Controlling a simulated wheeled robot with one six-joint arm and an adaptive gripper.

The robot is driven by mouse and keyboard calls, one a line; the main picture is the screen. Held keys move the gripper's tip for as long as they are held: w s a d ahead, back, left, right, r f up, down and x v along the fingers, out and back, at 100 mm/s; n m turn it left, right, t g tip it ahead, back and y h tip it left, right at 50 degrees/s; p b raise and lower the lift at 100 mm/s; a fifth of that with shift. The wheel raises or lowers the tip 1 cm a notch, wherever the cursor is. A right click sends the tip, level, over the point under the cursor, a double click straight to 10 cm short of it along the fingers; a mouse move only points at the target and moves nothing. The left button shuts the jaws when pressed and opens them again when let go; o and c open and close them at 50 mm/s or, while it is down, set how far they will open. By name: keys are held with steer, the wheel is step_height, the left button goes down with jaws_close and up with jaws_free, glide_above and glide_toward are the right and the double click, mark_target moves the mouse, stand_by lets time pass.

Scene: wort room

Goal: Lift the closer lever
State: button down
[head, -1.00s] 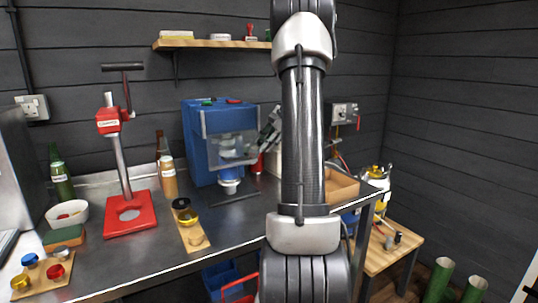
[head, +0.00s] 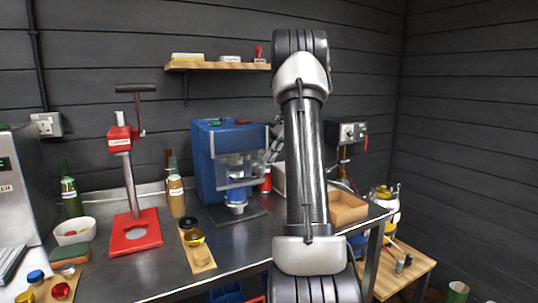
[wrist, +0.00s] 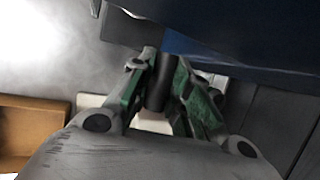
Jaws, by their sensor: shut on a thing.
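The blue machine (head: 205,155) stands on the steel bench, with a clear front guard (head: 238,168) and a white cup-shaped part below it. My gripper (head: 274,141) is at the right side of this machine, partly hidden behind my arm. In the wrist view my gripper (wrist: 160,72) is shut on a dark round bar, which I take to be the lever (wrist: 159,92), beside the blue housing (wrist: 245,35). A red press (head: 120,140) with a black T-handle stands apart at the left.
Bottles (head: 176,196), a white bowl (head: 75,232) and a wooden strip (head: 202,258) with dark and gold parts stand on the bench. A shelf (head: 218,66) hangs above the blue machine.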

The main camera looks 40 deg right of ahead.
steer(key=shift+w, duration=0.1)
steer(key=c, duration=1.3)
jaws_free()
steer(key=v, duration=1.2)
